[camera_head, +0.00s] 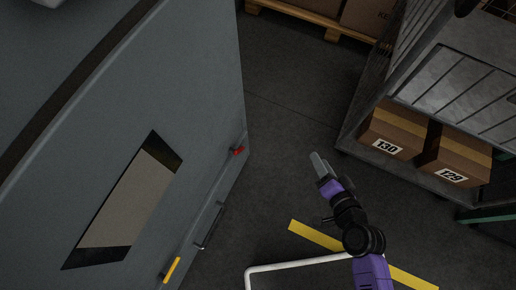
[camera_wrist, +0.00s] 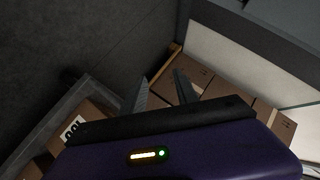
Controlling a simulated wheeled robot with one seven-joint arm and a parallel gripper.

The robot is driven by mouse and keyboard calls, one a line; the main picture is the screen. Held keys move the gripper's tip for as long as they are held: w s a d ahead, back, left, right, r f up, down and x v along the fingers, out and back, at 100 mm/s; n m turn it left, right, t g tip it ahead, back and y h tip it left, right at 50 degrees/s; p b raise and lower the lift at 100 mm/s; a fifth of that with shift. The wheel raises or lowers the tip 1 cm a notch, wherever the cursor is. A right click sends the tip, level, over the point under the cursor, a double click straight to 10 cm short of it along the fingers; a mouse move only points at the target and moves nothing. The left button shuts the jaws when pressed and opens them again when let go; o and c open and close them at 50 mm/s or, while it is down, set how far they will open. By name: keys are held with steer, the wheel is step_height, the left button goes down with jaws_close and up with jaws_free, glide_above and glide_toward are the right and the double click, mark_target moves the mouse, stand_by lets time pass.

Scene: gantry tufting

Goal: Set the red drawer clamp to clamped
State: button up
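The red drawer clamp (camera_head: 238,150) is a small red handle on the near side edge of the big grey machine cabinet (camera_head: 210,80). It looks small, and its exact setting cannot be told. My gripper (camera_head: 317,160) is to the right of the red clamp, apart from it, over the dark floor. In the wrist view my gripper (camera_wrist: 161,80) shows two fingers spread with a gap and nothing between them. The red clamp is not seen in the wrist view.
A yellow handle (camera_head: 172,270) and a silver bar handle (camera_head: 211,227) sit lower on the same cabinet side. A rack with boxes 130 (camera_head: 390,132) and 129 (camera_head: 455,165) stands to the right. Dark floor lies clear between cabinet and rack, with yellow floor tape (camera_head: 315,236).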

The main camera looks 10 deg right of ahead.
steer(key=w+a+f+m+g+y+b, duration=0.1)
steer(key=w+a+f+y+b, duration=0.15)
steer(key=f, duration=0.35)
steer(key=w+a+f+m+y+b, duration=0.1)
steer(key=w+a+f+m+b, duration=0.15)
steer(key=f, duration=0.25)
steer(key=m+g+y+b, duration=0.25)
steer(key=m+y, duration=0.25)
steer(key=y, duration=0.5)
glide_toward(241, 151)
steer(key=shift+t, duration=0.35)
steer(key=b+x, duration=0.1)
steer(key=x, duration=0.3)
steer(key=b+x, duration=0.1)
steer(key=x, duration=0.3)
steer(key=shift+s+a+f, duration=0.1)
steer(key=shift+a+f, duration=0.1)
steer(key=shift+f, duration=0.05)
jaws_close()
